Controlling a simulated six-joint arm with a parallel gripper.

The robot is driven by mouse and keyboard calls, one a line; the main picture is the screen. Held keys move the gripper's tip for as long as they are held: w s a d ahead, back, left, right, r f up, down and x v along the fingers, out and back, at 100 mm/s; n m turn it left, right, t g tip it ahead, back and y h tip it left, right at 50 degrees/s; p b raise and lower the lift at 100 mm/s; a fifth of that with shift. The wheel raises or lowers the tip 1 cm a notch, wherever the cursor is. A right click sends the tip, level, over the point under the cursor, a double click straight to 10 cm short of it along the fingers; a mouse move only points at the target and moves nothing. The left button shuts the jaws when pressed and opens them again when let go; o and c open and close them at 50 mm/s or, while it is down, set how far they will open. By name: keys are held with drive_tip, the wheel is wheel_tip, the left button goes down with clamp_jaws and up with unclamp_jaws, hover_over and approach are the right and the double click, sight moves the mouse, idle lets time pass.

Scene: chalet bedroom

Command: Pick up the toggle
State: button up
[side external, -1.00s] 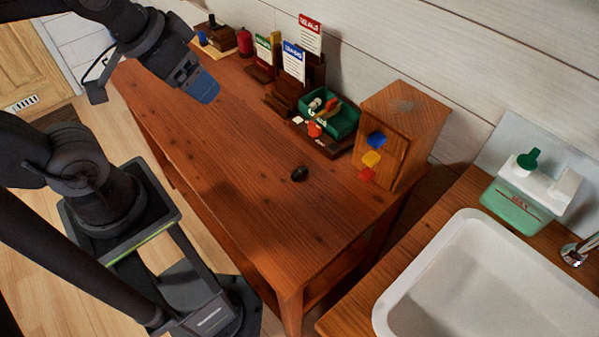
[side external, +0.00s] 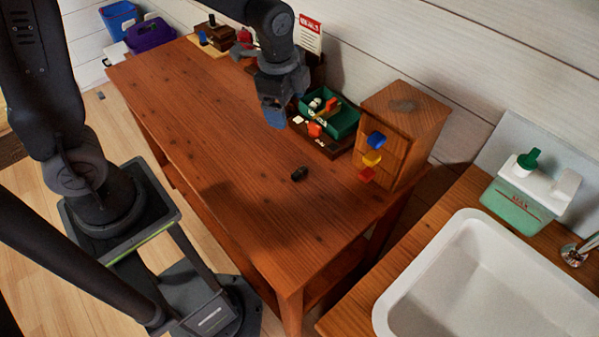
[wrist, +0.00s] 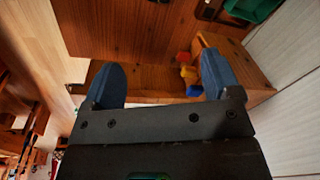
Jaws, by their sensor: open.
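A small dark object, likely the toggle (side external: 299,173), lies alone on the bare front part of the wooden table (side external: 215,150). It is small and its details are hard to make out. My gripper (side external: 276,112) hangs above the table, behind and a little left of that object in the side view, pointing down and apart from it. In the wrist view its two blue fingers stand wide apart (wrist: 160,80) with nothing held between them. I cannot make out the toggle with certainty in the wrist view.
A green tray (side external: 345,122) with small items stands at the back, beside a wooden drawer cabinet (side external: 410,118) with blue, yellow and red knobs. A red-headed card (side external: 309,36) stands behind my gripper. A sink (side external: 480,275) is at the right. The table's left-middle is clear.

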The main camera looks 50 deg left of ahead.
sight(302, 172)
drive_tip(key=w+f+m, duration=0.1)
drive_tip(key=f, duration=0.6)
drive_tip(key=d+f+m+g, duration=0.1)
drive_tip(key=f, duration=0.6)
drive_tip(key=w+f+m, duration=0.1)
drive_tip(key=f+m, duration=0.1)
drive_tip(key=f, duration=0.5)
drive_tip(key=shift+w+d+f, duration=0.3)
drive_tip(key=shift+w+f, duration=0.05)
drive_tip(key=c, duration=1)
drive_tip(key=shift+r, duration=0.1)
